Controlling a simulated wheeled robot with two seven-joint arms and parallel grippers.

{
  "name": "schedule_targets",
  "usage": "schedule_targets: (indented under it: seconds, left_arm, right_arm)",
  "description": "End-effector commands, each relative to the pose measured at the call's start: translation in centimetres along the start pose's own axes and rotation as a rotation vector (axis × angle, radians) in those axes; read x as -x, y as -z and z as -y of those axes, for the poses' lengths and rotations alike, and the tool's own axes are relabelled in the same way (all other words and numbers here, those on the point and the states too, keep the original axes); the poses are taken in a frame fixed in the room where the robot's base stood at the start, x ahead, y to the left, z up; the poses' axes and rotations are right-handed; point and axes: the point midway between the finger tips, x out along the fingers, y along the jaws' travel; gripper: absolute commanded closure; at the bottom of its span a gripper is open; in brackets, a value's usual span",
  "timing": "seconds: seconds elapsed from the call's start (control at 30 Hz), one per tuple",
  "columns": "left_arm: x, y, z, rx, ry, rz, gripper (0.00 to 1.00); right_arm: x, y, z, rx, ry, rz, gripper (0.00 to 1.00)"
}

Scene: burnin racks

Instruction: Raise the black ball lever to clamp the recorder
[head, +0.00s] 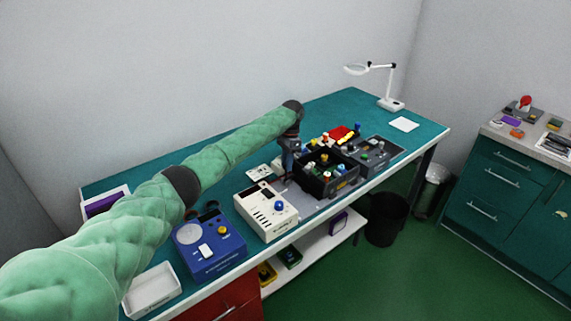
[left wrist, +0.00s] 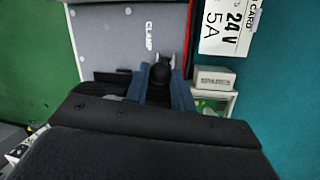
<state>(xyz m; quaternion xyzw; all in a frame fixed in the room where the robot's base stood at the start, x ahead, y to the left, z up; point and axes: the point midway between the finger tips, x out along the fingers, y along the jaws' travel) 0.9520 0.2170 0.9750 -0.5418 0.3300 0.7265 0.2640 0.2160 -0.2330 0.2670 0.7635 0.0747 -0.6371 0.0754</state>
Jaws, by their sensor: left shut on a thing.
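The black ball lever (left wrist: 160,73) shows in the left wrist view, with its ball between the two blue fingers of my left gripper (left wrist: 163,80). The fingers are shut on it. The grey fixture plate (left wrist: 112,40) marked CLAMP lies beside the lever. In the head view my left gripper (head: 288,175) reaches down at the left end of a grey plate (head: 318,199), next to the black rack box (head: 348,181). The lever is too small to make out there. I cannot tell which object is the recorder. My right gripper is not in view.
A white device with a blue knob (head: 265,215) and a blue device (head: 211,250) stand left of the plate. A white card (left wrist: 227,26) and a small box marked SPARES (left wrist: 214,78) lie close to the gripper. A magnifier lamp (head: 388,100) stands at the far end.

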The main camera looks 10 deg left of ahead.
Motion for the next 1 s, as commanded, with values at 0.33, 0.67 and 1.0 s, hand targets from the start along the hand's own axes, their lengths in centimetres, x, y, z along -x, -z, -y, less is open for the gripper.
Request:
schedule_targets:
  seconds: [0.33,0.67,1.0]
  left_arm:
    - [0.1,0.1,0.0,0.0,-0.001,0.006,1.0]
    - [0.1,0.1,0.0,0.0,-0.001,0.006,0.54]
    - [1.1,0.2,0.1,0.0,0.0,0.004,0.54]
  right_arm:
    - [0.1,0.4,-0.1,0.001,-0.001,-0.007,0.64]
    - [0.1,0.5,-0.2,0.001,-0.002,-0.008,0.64]
    - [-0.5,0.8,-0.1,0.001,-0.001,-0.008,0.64]
